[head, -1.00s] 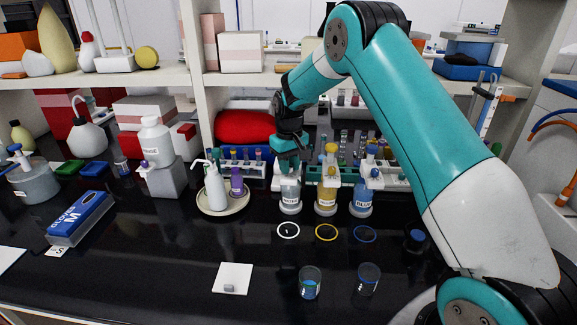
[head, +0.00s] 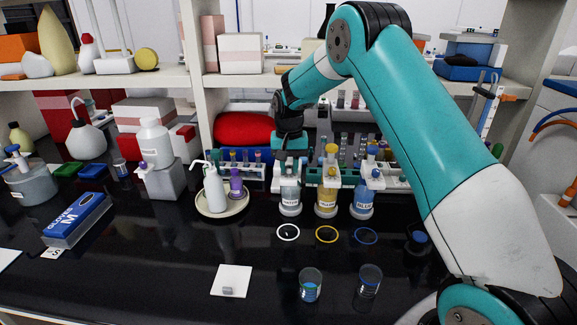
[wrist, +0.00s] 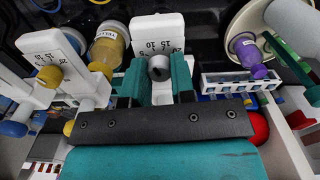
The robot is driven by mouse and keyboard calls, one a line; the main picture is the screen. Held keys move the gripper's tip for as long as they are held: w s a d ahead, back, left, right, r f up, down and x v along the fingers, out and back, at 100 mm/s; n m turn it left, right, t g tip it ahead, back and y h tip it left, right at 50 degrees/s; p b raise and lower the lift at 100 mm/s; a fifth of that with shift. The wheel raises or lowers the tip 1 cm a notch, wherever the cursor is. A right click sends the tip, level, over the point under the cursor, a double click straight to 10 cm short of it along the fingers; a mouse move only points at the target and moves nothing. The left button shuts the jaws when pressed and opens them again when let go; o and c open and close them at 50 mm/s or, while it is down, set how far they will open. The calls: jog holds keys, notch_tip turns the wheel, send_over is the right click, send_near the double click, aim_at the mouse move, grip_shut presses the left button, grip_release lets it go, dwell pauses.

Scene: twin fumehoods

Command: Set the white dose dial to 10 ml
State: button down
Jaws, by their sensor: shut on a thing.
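The white dispenser (head: 290,171) stands at the left of a row of three, on a bottle (head: 290,195) with pale contents. In the wrist view its white scale plate (wrist: 157,30) shows printed numbers up to 20, above a grey-white round dial (wrist: 159,67). My gripper (wrist: 157,76) has its two teal fingers on either side of this dial, shut on it. In the head view my gripper (head: 290,150) is at the top of the white dispenser and hides the dial. I cannot read the exact setting.
Yellow (head: 326,195) and blue (head: 362,200) dispenser bottles stand close to the right. A wash bottle (head: 214,188) and purple bottle (head: 236,184) share a saucer (head: 208,211) to the left. Test tube racks are behind. Coloured rings and two beakers (head: 310,286) (head: 369,281) are in front.

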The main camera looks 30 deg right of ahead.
aim_at(289, 166)
jog(key=shift+r, duration=0.1)
jog(key=c, duration=1)
grip_release()
jog(key=shift+o, duration=0.2)
notch_tip(289, 166, up, 17)
jog(key=b, duration=0.3)
jog(key=shift+r+b, duration=0.2)
jog(key=shift+b, duration=0.15)
